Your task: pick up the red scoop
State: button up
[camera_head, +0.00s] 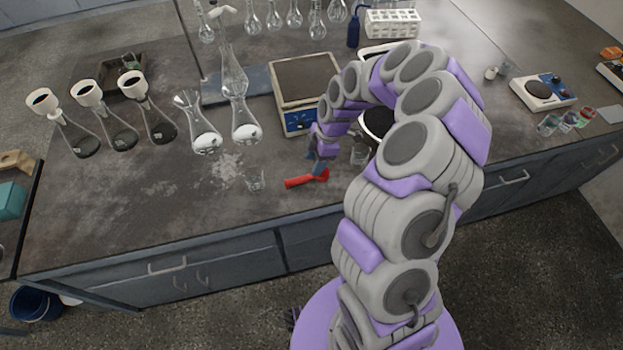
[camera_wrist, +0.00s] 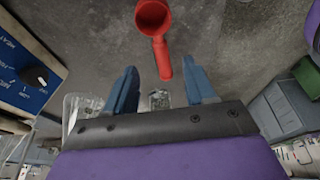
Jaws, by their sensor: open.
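The red scoop (camera_head: 306,179) lies on the dark bench top near its front edge in the head view. In the wrist view the red scoop (camera_wrist: 156,30) has its round bowl at the top and its handle pointing down between the fingers. My gripper (camera_head: 318,166) is just above the scoop in the head view. In the wrist view my gripper (camera_wrist: 160,82) is open, its two blue fingers apart on either side of the handle's end. I see no contact between the fingers and the scoop.
Several flasks (camera_head: 205,135) stand to the left. The bench front (camera_head: 220,265) has drawers. Bare bench lies at the front left.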

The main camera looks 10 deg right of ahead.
aim_at(307, 176)
jog(key=shift+a+f, duration=1.2)
jog(key=f, duration=0.1)
jog(key=d+f+b, duration=0.1)
jog(key=f, duration=0.2)
jog(key=shift+d+f+b, duration=0.1)
jog(key=shift+d+b, duration=0.25)
jog(key=shift+b, duration=0.05)
jog(key=shift+f, duration=0.25)
jog(key=shift+a, duration=1)
jog(key=shift+c, duration=0.4)
jog(key=c, duration=0.3)
jog(key=shift+d, duration=0.6)
jog(key=c, duration=0.6)
jog(key=shift+a+r, duration=0.15)
jog(key=shift+a, duration=0.3)
grip_shut()
